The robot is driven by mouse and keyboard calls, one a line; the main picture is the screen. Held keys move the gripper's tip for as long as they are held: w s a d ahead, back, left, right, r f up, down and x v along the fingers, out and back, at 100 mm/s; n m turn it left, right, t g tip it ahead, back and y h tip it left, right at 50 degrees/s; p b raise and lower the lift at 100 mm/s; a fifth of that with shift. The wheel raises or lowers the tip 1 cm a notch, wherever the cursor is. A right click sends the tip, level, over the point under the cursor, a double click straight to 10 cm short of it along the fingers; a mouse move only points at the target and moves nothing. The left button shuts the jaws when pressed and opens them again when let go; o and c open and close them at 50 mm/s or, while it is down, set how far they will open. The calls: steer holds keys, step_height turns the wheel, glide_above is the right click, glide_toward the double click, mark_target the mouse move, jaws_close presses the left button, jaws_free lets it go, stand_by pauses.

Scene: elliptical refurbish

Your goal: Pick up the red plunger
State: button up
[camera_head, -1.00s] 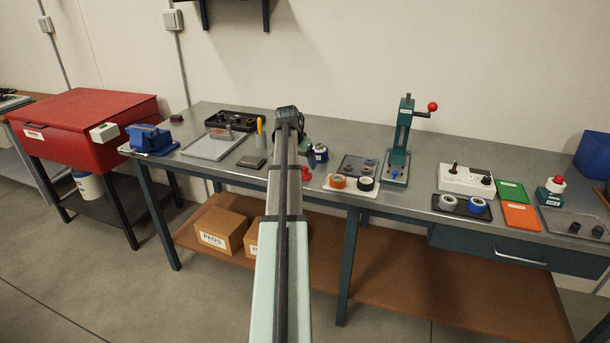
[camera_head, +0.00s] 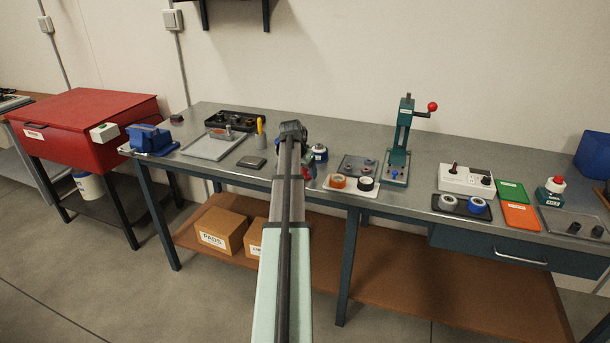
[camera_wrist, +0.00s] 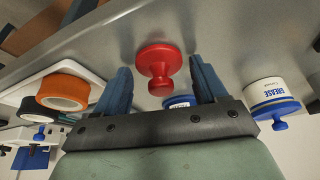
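The red plunger (camera_wrist: 160,66) has a round flange and a small knob and stands out between my gripper's two blue fingers in the wrist view. My gripper (camera_wrist: 161,77) is open, with a gap on each side of the plunger. In the head view the red plunger (camera_head: 307,174) shows as a small red spot near the bench's front, partly hidden by my arm. My gripper is mostly hidden behind my arm there.
A grease tub (camera_wrist: 270,95) with a blue lid is close on the right in the wrist view. An orange tape roll (camera_wrist: 63,92) lies on a white tray at left. A blue-and-white container (camera_head: 320,153) stands behind the plunger. A green press (camera_head: 400,140) stands farther right.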

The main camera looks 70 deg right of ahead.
steer(key=c, duration=0.8)
step_height(320, 180, up, 8)
steer(key=shift+r, duration=0.25)
steer(key=shift+s+r, duration=0.2)
steer(key=shift+r, duration=0.45)
steer(key=d+r, duration=0.1)
steer(key=d, duration=0.4)
steer(key=d+r, duration=0.1)
steer(key=d, duration=0.4)
steer(key=d+r, duration=0.1)
steer(key=d, duration=0.4)
steer(key=shift+s, duration=0.1)
